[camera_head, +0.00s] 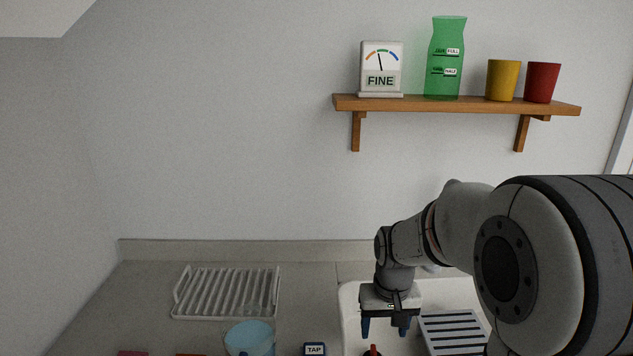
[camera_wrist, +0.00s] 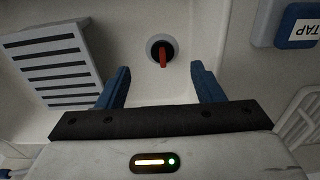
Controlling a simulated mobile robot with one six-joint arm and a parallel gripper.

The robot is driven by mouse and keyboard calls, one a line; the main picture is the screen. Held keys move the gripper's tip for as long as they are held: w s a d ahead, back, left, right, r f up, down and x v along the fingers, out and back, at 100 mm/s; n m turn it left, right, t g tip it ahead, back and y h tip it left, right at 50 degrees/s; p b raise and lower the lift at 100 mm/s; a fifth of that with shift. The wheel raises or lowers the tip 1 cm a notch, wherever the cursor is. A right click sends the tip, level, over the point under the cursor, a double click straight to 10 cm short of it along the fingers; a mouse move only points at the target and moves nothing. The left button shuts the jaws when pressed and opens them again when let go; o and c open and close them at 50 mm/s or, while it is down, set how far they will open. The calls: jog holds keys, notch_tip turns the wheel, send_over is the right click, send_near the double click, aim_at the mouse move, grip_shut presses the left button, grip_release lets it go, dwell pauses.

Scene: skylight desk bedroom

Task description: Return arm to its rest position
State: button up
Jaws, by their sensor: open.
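My gripper (camera_head: 386,328) hangs from my arm over the white sink basin (camera_head: 349,300), fingers pointing down. Its two blue fingers are apart with nothing between them. In the wrist view my gripper (camera_wrist: 163,88) is open above the basin floor. A small red piece in a dark round fitting (camera_wrist: 160,48) lies beyond the fingertips in that view. The red piece (camera_head: 373,350) also shows at the bottom of the head view, below the gripper.
A grey slatted rack (camera_head: 450,331) is at the basin's right. A white drying rack (camera_head: 226,292), a light blue cup (camera_head: 250,338) and a TAP block (camera_head: 314,349) are left of the basin. A wooden shelf (camera_head: 450,104) holds a FINE gauge, a green carafe and two cups.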

jog(key=s+r+t+p, duration=0.1)
jog(key=s+r, duration=0.4)
jog(key=s, duration=0.3)
jog(key=s+r+t+p, duration=0.1)
jog(key=s+r+p, duration=0.1)
jog(key=s+r, duration=0.3)
jog(key=s, duration=0.3)
jog(key=shift+d, duration=0.15)
jog(key=shift+r, duration=0.1)
jog(key=shift+c, duration=0.4)
